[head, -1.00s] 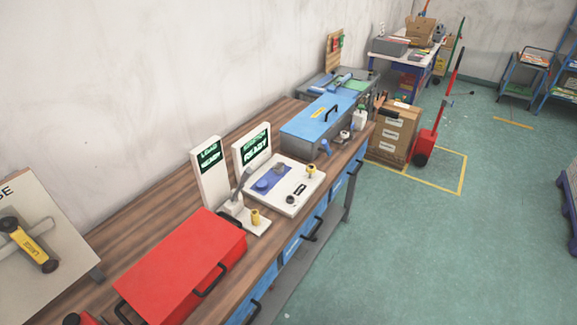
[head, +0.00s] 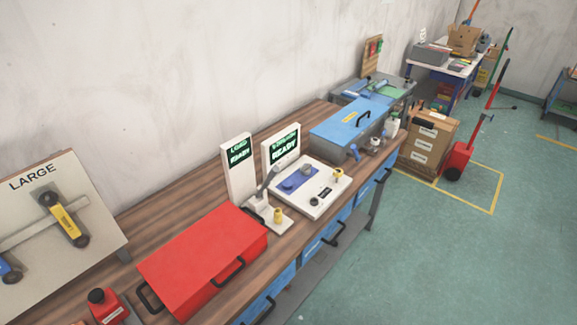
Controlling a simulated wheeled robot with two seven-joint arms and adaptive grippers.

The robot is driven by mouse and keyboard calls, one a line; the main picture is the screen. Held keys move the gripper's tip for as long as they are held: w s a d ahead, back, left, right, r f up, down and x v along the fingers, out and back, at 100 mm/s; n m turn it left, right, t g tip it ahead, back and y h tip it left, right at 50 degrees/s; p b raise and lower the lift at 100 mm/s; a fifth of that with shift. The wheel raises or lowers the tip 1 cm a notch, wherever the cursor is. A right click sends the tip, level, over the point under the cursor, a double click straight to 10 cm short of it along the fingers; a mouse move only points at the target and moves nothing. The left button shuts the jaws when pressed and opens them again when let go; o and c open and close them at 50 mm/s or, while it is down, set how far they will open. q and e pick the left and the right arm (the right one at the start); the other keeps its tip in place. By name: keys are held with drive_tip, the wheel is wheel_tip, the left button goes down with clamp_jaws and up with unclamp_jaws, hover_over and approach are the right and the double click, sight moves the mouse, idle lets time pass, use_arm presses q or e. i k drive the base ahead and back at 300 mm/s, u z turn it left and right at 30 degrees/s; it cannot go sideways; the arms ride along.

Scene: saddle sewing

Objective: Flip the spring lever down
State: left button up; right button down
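A grey lever (head: 269,180) stands tilted upward on a small white-based device (head: 268,216) on the wooden bench; it looks like the spring lever. A second screen panel (head: 282,147) also shows READY, beside a flat white tester (head: 310,188) with a blue plate. Neither of my grippers is in view.
A red case (head: 203,258) with black handles lies in front of the lever device. A red box with a dark knob (head: 105,305) and a board marked LARGE (head: 40,185) are at left. A blue-lidded box (head: 350,122) stands farther right. Green floor (head: 450,260) is open at right.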

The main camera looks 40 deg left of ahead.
sight(273, 171)
drive_tip(key=i, duration=1.2)
drive_tip(key=u, duration=2.75)
